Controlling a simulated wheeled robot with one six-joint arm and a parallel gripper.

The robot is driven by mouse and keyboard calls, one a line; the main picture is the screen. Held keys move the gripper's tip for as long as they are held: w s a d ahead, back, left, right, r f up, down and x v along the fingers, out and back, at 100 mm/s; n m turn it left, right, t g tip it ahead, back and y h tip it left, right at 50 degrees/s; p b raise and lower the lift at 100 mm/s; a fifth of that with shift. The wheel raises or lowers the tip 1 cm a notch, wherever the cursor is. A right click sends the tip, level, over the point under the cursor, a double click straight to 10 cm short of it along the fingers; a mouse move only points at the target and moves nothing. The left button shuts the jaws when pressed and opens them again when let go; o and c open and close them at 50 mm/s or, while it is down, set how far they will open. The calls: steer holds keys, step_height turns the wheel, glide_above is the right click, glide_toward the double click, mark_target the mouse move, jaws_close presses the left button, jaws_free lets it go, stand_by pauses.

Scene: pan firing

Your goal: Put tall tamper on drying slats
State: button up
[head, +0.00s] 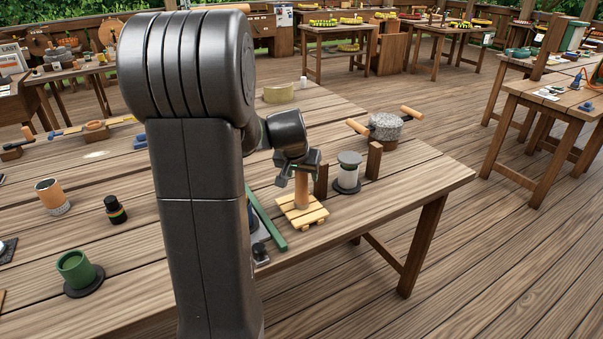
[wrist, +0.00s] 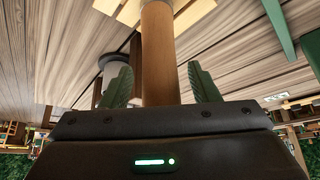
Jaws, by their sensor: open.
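The tall tamper (head: 301,190) is a brown wooden cylinder. It stands upright on the drying slats (head: 316,217), a pale yellow slatted rack near the table's right front edge. My gripper (head: 300,166) is above the rack, at the tamper's upper part. In the wrist view the tamper (wrist: 159,45) runs between my two green fingers, and a narrow gap shows on each side, so my gripper (wrist: 160,75) is open around it. The slats (wrist: 192,12) show at the top of the wrist view. The tamper's top end is hidden by my gripper.
Dark wooden posts (head: 373,160) flank a grey spool-like piece (head: 348,174) just right of the rack. A stone pot with wooden handles (head: 386,127) stands behind. A green bar (head: 265,218) lies left of the rack. A green cup (head: 76,268) stands at front left.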

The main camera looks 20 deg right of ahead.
steer(key=shift+r, duration=0.1)
steer(key=v, duration=1.2)
steer(key=x, duration=1.2)
steer(key=shift+r, duration=1.45)
